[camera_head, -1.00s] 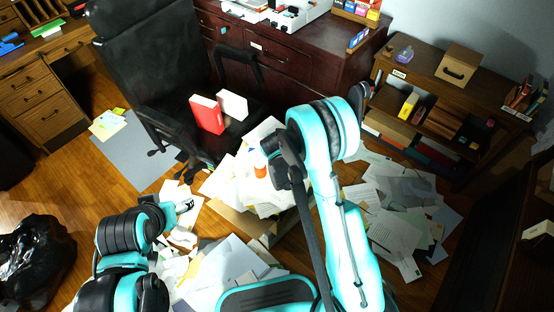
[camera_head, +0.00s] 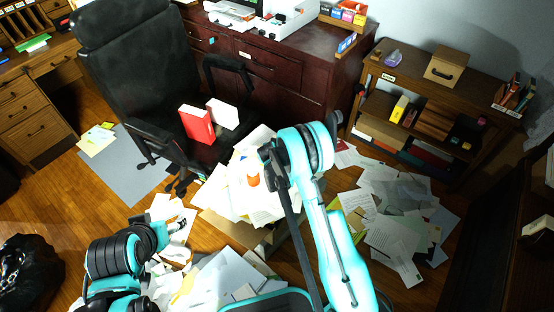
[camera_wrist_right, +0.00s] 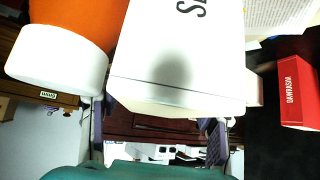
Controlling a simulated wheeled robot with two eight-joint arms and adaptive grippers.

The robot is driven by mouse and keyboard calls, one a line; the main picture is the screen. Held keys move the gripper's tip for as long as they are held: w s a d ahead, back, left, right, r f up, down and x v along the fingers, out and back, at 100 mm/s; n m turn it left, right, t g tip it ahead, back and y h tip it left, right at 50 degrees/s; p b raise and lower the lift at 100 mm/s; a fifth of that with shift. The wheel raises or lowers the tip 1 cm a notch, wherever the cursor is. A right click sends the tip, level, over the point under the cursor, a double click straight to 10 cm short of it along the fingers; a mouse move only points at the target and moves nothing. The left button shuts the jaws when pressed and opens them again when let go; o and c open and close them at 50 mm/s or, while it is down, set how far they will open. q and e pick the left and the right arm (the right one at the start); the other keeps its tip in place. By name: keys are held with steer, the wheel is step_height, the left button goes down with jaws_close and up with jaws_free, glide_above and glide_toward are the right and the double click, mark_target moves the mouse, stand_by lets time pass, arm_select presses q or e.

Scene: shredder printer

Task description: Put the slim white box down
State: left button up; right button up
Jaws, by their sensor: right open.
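In the right wrist view a white box (camera_wrist_right: 180,50) with large dark letters fills the top middle, very close. My right gripper (camera_wrist_right: 158,132) is open, its fingers apart near the two sides of the box's lower end; I cannot tell whether they touch it. This box is not clear in the head view, where my right arm covers part of the paper pile. Another white box (camera_head: 223,113) stands beside a red box (camera_head: 197,124) on the black chair's seat. My left gripper (camera_head: 181,222) is low over papers at the left; its jaw opening is too small to judge.
An orange and white container (camera_wrist_right: 62,45) is close beside the lettered box; its orange part shows on the paper pile (camera_head: 253,180). The black chair (camera_head: 130,70) stands left of the pile. A dark red desk (camera_head: 275,65) and wooden shelf (camera_head: 440,85) are behind. Loose papers cover much floor.

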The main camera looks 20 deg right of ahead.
steer(key=shift+w+d+f, duration=0.15)
steer(key=shift+w+f, duration=0.1)
steer(key=shift+f, duration=0.05)
steer(key=shift+c, duration=0.3)
steer(key=c, duration=1)
steer(key=shift+o, duration=0.2)
steer(key=shift+r, duration=0.15)
